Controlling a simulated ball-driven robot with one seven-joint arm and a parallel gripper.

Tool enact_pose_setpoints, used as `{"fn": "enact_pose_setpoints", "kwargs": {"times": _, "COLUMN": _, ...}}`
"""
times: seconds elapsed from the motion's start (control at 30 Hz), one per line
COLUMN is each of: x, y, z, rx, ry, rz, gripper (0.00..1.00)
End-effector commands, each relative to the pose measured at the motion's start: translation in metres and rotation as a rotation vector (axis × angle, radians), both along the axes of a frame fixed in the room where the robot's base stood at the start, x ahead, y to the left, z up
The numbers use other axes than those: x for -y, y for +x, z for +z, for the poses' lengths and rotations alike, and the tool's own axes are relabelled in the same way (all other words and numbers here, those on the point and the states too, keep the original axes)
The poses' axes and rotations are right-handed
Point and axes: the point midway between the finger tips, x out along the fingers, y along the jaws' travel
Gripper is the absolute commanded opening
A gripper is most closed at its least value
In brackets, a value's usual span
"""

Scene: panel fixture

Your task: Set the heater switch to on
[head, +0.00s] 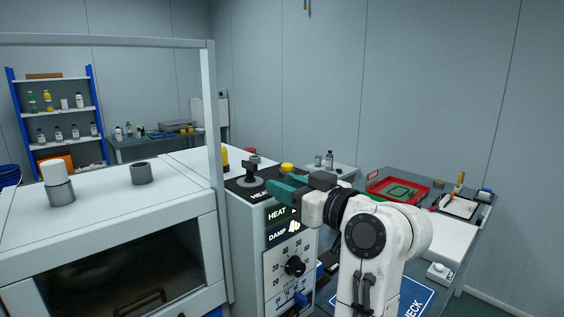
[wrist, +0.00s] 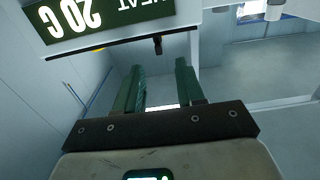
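The heater control appears to be a black upright lever (head: 250,170) on a round grey base, on the cabinet's black top plate beside lettering beginning "HEA". In the wrist view, which is upside down, a small dark stub (wrist: 157,46) at the panel edge looks like this lever. My gripper's green fingers (wrist: 161,82) are apart and empty, pointing at the cabinet's top front edge, to the right of the lever. Its on marking is not readable.
A yellow knob (head: 287,167) stands on the top plate, close behind my fingers. A grey frame post (head: 211,150) rises left of the lever. A red tray (head: 397,191) lies right.

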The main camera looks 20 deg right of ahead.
Motion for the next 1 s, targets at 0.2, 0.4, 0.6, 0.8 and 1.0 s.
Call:
{"fn": "enact_pose_setpoints", "kwargs": {"times": 0.2, "x": -0.005, "y": 0.012, "z": 0.007, "rx": 0.013, "ry": 0.005, "rz": 0.004, "gripper": 0.38}}
{"fn": "enact_pose_setpoints", "kwargs": {"times": 0.4, "x": -0.016, "y": 0.045, "z": 0.008, "rx": 0.01, "ry": 0.008, "rz": 0.006, "gripper": 0.38}}
{"fn": "enact_pose_setpoints", "kwargs": {"times": 0.6, "x": -0.027, "y": 0.078, "z": 0.007, "rx": 0.01, "ry": 0.007, "rz": 0.005, "gripper": 0.38}}
{"fn": "enact_pose_setpoints", "kwargs": {"times": 0.8, "x": -0.032, "y": 0.098, "z": 0.006, "rx": 0.012, "ry": 0.006, "rz": 0.003, "gripper": 0.38}}
{"fn": "enact_pose_setpoints", "kwargs": {"times": 1.0, "x": -0.034, "y": 0.103, "z": 0.005, "rx": 0.012, "ry": 0.005, "rz": 0.002, "gripper": 0.38}}
